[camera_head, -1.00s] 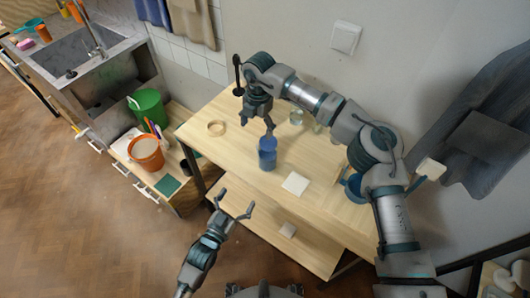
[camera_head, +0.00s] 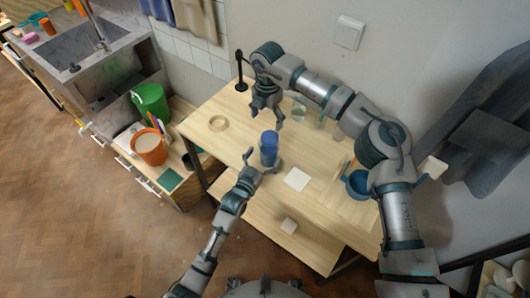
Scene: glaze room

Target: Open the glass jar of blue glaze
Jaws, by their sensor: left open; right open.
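The glass jar of blue glaze (camera_head: 269,146) stands upright on the wooden table (camera_head: 235,145). Its top and body both look blue, and I cannot make out the lid's edge clearly. My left gripper (camera_head: 262,163) is open at the jar's near side, with a finger toward each side of its lower part. I cannot tell whether the fingers touch the glass. My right gripper (camera_head: 267,118) is open and empty, pointing down just behind the jar's top and apart from it.
A wooden ring (camera_head: 218,123) lies left of the jar, and a white square (camera_head: 297,179) lies to its right. Clear glassware (camera_head: 299,112) stands behind. A blue pot (camera_head: 357,183) is at the right, partly behind my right arm. A dark stand (camera_head: 240,75) rises at the back.

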